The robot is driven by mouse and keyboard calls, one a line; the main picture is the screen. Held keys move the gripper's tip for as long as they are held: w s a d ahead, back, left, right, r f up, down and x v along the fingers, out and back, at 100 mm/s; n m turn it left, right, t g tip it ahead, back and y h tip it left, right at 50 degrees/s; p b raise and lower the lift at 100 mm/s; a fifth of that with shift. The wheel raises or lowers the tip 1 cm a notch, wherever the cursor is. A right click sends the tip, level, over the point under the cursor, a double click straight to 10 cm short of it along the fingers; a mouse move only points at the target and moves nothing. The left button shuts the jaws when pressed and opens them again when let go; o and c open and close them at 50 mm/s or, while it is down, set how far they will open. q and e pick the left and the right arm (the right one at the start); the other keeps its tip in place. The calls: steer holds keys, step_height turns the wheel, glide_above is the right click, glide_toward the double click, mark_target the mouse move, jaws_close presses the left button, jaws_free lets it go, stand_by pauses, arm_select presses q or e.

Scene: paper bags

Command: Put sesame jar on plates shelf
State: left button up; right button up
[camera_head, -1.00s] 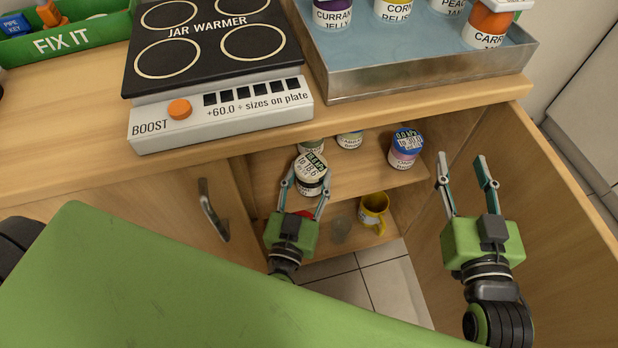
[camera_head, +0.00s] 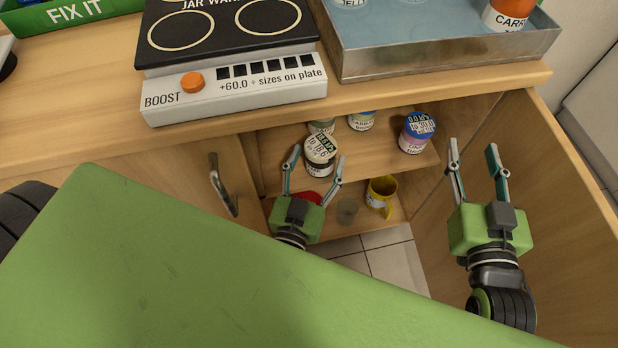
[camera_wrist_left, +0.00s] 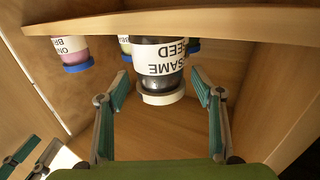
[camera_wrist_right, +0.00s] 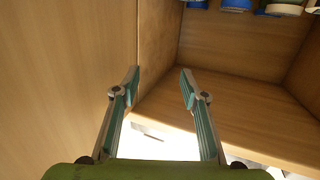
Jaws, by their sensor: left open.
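The sesame jar (camera_head: 320,168), dark with a white label and a pale lid, stands near the front edge of the upper shelf (camera_head: 372,165) inside the open cabinet. My left gripper (camera_head: 318,153) is open, with its fingertips on either side of the jar. In the left wrist view, where the picture is upside down, the jar (camera_wrist_left: 160,60) reads "SESAME SEED" and gaps show between it and both fingers. My right gripper (camera_head: 474,150) is open and empty beside the open cabinet door. No plates can be made out.
Other jars (camera_head: 361,120) stand behind on the upper shelf, one with a blue lid (camera_head: 417,132) at right. A yellow mug (camera_head: 380,195), a glass (camera_head: 347,210) and a red item (camera_head: 308,197) are lower. The jar warmer (camera_head: 235,90) and metal tray (camera_head: 445,62) are above.

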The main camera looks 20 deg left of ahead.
arm_select(q)
steer(key=s+d+p, duration=0.1)
steer(key=s, duration=0.9)
steer(key=shift+s, duration=0.4)
arm_select(e)
step_height(320, 180, down, 7)
steer(key=s+d+g+h, duration=0.1)
steer(key=s+g, duration=0.1)
steer(key=g, duration=0.1)
steer(key=shift+s+d+g, duration=0.35)
steer(key=shift+g, duration=0.05)
arm_select(q)
steer(key=shift+s, duration=0.1)
